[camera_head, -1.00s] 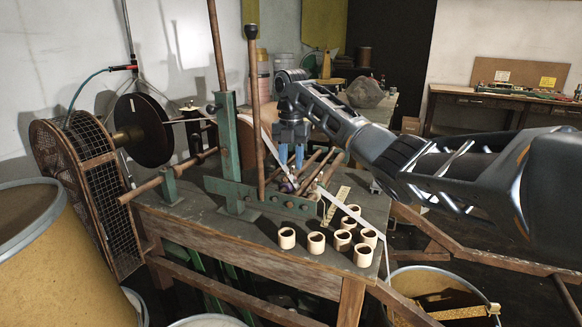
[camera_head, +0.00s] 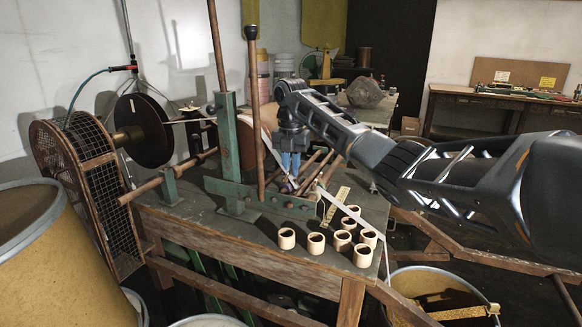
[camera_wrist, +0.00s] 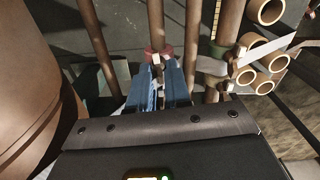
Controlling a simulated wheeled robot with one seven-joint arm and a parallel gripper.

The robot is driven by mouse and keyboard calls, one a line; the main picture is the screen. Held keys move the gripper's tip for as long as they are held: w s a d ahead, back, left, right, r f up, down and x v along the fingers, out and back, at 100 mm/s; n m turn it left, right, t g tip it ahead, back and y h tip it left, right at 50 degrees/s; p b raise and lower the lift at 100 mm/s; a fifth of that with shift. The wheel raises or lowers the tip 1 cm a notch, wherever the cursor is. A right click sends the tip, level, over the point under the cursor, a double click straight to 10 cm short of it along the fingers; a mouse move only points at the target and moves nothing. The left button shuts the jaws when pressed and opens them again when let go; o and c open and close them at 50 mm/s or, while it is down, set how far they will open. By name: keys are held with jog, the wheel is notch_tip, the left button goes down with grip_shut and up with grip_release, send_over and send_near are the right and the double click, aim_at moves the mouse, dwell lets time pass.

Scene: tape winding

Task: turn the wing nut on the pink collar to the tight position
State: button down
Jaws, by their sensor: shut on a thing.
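My gripper (camera_head: 290,174) points down at the middle of the bench, its two blue fingers low among the wooden rods. In the wrist view my gripper (camera_wrist: 158,68) has its fingers close together, shut on a small pale piece, which I take to be the wing nut (camera_wrist: 156,59). The reddish-pink collar (camera_wrist: 167,50) shows just beyond the fingertips, around a brown rod. In the head view the collar is small and mostly hidden by the fingers and rods. The nut's exact angle cannot be told.
Several cream rings (camera_head: 317,243) stand at the bench's front right. A green post (camera_head: 229,150) and a tall wooden lever (camera_head: 254,110) rise left of my gripper. A pale strip (camera_head: 345,211) runs across the right side. A large brown drum (camera_wrist: 35,80) is at left in the wrist view.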

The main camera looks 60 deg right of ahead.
aim_at(291, 170)
jog(key=shift+r+m+p, duration=0.15)
jog(key=shift+m+p, duration=0.35)
jog(key=shift+p, duration=0.2)
jog(key=shift+m, duration=0.3)
jog(key=c, duration=1.2)
grip_release()
jog(key=shift+o, duration=0.2)
notch_tip(291, 170, up, 8)
jog(key=shift+f+p, duration=0.25)
jog(key=shift+p, duration=0.05)
